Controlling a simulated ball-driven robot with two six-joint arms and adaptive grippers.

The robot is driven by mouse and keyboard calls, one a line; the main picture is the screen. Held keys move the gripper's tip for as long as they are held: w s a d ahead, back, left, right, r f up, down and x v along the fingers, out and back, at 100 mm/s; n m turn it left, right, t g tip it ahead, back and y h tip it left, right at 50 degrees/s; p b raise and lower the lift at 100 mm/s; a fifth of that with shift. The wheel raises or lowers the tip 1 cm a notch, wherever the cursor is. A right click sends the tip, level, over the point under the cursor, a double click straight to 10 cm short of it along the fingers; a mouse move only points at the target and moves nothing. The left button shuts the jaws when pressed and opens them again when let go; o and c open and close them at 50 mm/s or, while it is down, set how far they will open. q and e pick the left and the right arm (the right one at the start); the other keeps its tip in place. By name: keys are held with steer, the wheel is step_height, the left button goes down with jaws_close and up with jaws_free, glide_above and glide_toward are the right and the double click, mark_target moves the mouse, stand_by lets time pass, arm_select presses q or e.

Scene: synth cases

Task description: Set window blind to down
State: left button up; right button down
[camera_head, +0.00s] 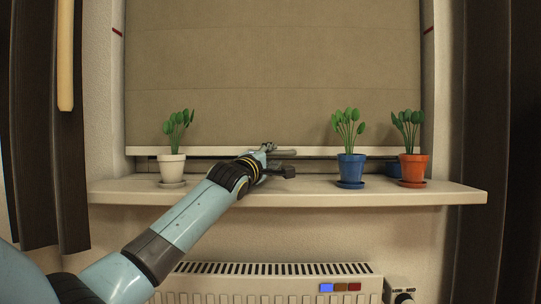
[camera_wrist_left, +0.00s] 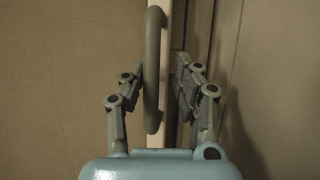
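The beige window blind (camera_head: 270,70) hangs nearly to the sill in the head view. Its pale bottom bar (camera_head: 215,151) is a little above the sill, with a narrow dark gap beneath. A grey handle (camera_wrist_left: 153,70) on the bar runs up the middle of the left wrist view. My left gripper (camera_head: 277,160) is at the bar's middle, one finger above and one below. In the wrist view its fingers (camera_wrist_left: 158,88) stand apart on either side of the handle and bar; I see no clear grip. My right gripper is not in view.
On the sill (camera_head: 400,192) stand plants in a white pot (camera_head: 172,168), a blue pot (camera_head: 351,168) and an orange pot (camera_head: 413,168). A radiator (camera_head: 270,285) is below. Dark curtains (camera_head: 35,120) hang at the sides. Red marks (camera_head: 117,32) show high on the window sides.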

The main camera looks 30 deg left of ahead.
arm_select(q)
steer(key=shift+o, duration=0.4)
steer(key=shift+r, duration=0.15)
steer(key=v, duration=0.7)
steer(key=shift+s, duration=0.25)
steer(key=shift+d, duration=0.1)
